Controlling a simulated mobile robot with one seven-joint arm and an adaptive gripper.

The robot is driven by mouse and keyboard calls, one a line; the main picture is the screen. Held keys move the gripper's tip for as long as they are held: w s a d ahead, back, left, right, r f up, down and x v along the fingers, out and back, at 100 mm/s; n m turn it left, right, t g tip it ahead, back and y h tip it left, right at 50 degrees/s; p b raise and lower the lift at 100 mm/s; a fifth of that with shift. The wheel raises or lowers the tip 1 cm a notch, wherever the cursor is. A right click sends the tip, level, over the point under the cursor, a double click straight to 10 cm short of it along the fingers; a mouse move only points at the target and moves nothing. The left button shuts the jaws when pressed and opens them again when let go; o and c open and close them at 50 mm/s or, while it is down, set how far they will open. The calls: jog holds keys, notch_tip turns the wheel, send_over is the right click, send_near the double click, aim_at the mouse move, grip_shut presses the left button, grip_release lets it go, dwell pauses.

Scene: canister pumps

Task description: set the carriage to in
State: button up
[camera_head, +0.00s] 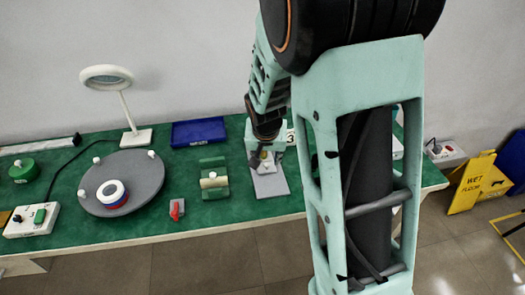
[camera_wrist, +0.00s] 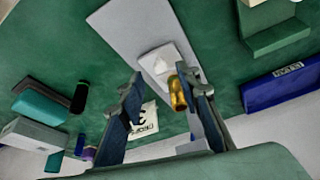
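A flat grey plate (camera_head: 271,186) lies on the green table, and in the wrist view this plate (camera_wrist: 122,28) runs towards my gripper. A white block (camera_wrist: 163,64), which looks like the carriage, sits at the plate's end nearer my gripper. A brass knob (camera_wrist: 178,93) stands at the block; the knob shows small in the head view (camera_head: 264,156). My gripper (camera_wrist: 160,84) is open, with the knob between its fingers, close to the right finger. I cannot tell whether that finger touches it. My arm hides part of this area in the head view.
A green holder with a pale roller (camera_head: 214,182) and a red switch (camera_head: 177,209) stand left of the plate. A blue tray (camera_head: 198,132) lies behind. A grey turntable (camera_head: 137,172) and lamp (camera_head: 107,77) are further left. Bare green table lies between them.

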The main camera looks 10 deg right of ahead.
aim_at(265, 160)
jog(key=shift+x, duration=1.35)
grip_shut()
jog(key=shift+w, duration=0.1)
